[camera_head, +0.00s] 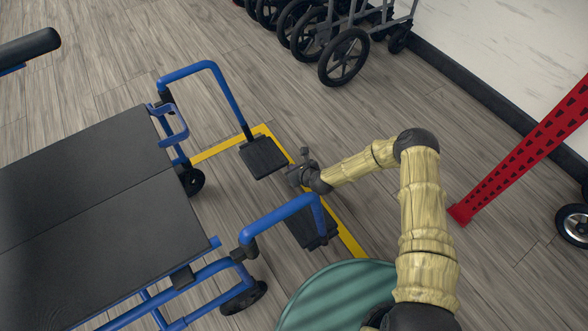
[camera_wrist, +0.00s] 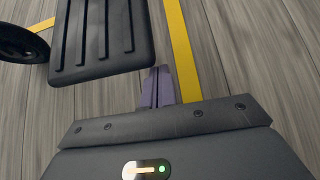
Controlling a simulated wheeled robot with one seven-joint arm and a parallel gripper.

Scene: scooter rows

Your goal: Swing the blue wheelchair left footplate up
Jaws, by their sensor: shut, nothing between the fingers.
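The blue wheelchair (camera_head: 205,262) faces right, with its black seat at the left. Its left footplate (camera_head: 263,157) is the upper one, a black ribbed plate hanging flat from a blue tube. It also shows in the wrist view (camera_wrist: 104,35), at the top. My gripper (camera_head: 294,173) is just right of this plate, low near the floor. In the wrist view its purple fingers (camera_wrist: 158,88) are together and empty, pointing toward the plate's near right corner. A small gap seems to show; contact is hard to tell. The other footplate (camera_head: 314,228) is below, partly behind blue tubing.
Yellow floor tape (camera_head: 349,239) runs around the footplates. A black caster (camera_head: 193,180) sits behind the left footplate. A red perforated post (camera_head: 520,155) stands at the right. A green round surface (camera_head: 330,293) is at the bottom. Wheeled frames (camera_head: 345,57) stand at the back.

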